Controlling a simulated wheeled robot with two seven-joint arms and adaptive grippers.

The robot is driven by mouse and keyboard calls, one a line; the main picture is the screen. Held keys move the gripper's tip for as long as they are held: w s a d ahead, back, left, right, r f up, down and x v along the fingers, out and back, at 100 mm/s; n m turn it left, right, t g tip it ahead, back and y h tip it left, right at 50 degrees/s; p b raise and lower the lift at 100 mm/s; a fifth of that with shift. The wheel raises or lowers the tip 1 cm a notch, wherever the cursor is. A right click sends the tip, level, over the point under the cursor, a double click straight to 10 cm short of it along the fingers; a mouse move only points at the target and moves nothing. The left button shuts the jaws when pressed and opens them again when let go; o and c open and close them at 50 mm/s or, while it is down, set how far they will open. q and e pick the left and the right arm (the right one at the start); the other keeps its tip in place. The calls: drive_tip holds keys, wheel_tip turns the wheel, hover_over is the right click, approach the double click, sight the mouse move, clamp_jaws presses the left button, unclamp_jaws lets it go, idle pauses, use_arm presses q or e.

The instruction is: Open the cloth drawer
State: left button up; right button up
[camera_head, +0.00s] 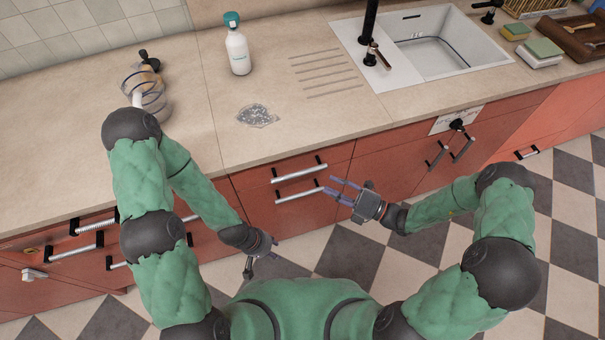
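Red drawer fronts run below the beige counter; no label shows which is the cloth drawer. An upper middle drawer (262,179) has a silver bar handle (300,173), with a second handle (299,195) on the front below it. Both fronts look closed. My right gripper (334,186) has its purple fingers spread apart and empty, pointing left near the right end of the lower handle; I cannot tell whether it touches. My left gripper (262,256) hangs low in front of the cabinets, left of these handles; its fingers are small and partly hidden.
More drawers with bar handles (75,252) are at the left, partly behind my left arm. Cabinet doors with upright handles (437,156) are at the right. The counter holds a white bottle (238,52), a glass jug (146,93) and a sink (445,45). Checkered floor is clear.

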sight(302, 171)
drive_tip(key=b+x, duration=0.2)
drive_tip(key=x, duration=0.8)
drive_tip(key=shift+w+a+r, duration=0.2)
drive_tip(key=shift+w+a, duration=0.05)
drive_tip(key=shift+w, duration=0.05)
drive_tip(key=shift+c, duration=0.2)
clamp_jaws()
